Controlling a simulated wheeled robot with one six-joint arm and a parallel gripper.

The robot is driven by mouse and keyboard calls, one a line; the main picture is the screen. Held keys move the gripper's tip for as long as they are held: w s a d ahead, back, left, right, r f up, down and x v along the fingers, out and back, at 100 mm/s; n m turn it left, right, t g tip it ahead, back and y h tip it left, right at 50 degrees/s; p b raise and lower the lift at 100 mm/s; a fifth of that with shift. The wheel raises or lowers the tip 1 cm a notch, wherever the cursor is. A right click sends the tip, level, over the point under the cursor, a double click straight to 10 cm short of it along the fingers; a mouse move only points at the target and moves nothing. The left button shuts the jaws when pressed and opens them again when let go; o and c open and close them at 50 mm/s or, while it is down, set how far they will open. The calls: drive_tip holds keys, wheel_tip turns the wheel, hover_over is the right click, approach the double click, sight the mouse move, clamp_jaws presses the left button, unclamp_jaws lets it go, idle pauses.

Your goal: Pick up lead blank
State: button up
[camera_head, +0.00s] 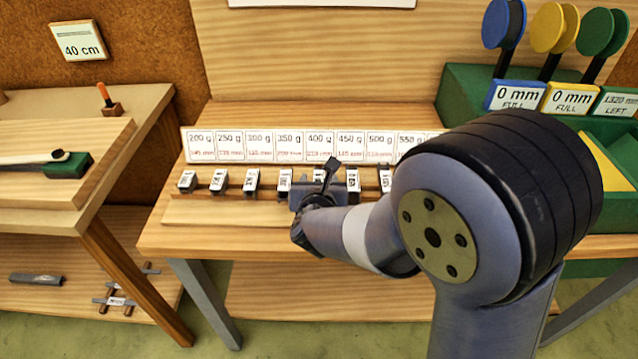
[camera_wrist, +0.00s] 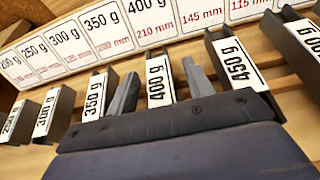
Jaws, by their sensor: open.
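Several dark lead blanks with white weight labels stand in a row on a wooden rack (camera_head: 240,212), under a strip of weight cards (camera_head: 258,146). In the wrist view the 400 g blank (camera_wrist: 159,82) stands between the two fingers of my gripper (camera_wrist: 161,86). The fingers are open, one on each side of it, with no clear grip. The 350 g blank (camera_wrist: 95,97) is just left and the 450 g blank (camera_wrist: 234,62) just right. In the head view my gripper (camera_head: 323,183) is low over the rack and largely hides the 400 g blank.
Neighbouring blanks stand close on both sides of the fingers. A green rack with coloured discs (camera_head: 548,28) and length labels is at the right. A separate wooden bench (camera_head: 60,190) with a green-ended tool stands at the left.

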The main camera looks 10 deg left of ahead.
drive_tip(key=shift+c, duration=0.2)
drive_tip(key=shift+r, duration=0.1)
clamp_jaws()
idle(0.4)
